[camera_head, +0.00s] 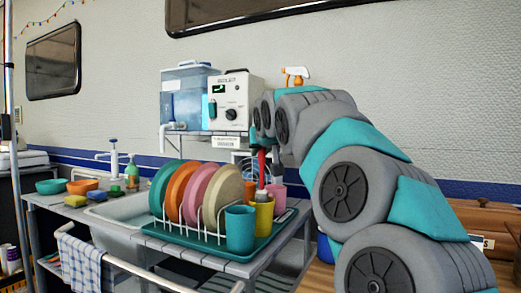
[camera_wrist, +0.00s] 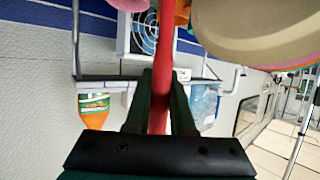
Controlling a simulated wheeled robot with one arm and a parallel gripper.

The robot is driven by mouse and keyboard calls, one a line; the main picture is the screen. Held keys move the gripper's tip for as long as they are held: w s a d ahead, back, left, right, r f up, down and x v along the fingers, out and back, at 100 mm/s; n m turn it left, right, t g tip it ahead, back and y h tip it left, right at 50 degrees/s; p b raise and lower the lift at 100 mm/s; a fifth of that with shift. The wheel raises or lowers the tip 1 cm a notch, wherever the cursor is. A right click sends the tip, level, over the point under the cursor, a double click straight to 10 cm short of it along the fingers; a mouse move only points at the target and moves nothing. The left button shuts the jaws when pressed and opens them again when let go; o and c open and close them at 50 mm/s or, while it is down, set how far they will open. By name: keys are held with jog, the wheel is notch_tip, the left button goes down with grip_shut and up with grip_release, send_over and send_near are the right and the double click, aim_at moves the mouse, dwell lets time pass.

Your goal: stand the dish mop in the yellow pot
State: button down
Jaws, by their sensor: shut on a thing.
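The dish mop has a red handle (camera_head: 262,165) with a pale lower end (camera_head: 261,194). It is nearly upright over the yellow pot (camera_head: 264,216) in the head view. The pale end is at the pot's mouth; I cannot tell how far it is inside. My gripper (camera_head: 262,147) is above the pot, largely hidden by my arm. In the wrist view my gripper (camera_wrist: 160,95) is shut on the red handle (camera_wrist: 163,75), which runs between its two dark fingers. The handle's far end is cut off at the top there.
The pot stands between a teal cup (camera_head: 240,229) and a pink cup (camera_head: 278,198) on the teal rack tray (camera_head: 200,249). Several coloured plates (camera_head: 222,197) stand close on the left. A wall shelf (camera_head: 190,133) with a water tank and white machine is behind.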

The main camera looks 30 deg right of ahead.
aim_at(263, 162)
jog(key=shift+f+b, duration=1.25)
jog(key=shift+f, duration=0.6)
jog(key=c, duration=0.7)
grip_release()
jog(key=v, duration=0.7)
jog(key=shift+s+a+r, duration=0.1)
jog(key=shift+s, duration=0.25)
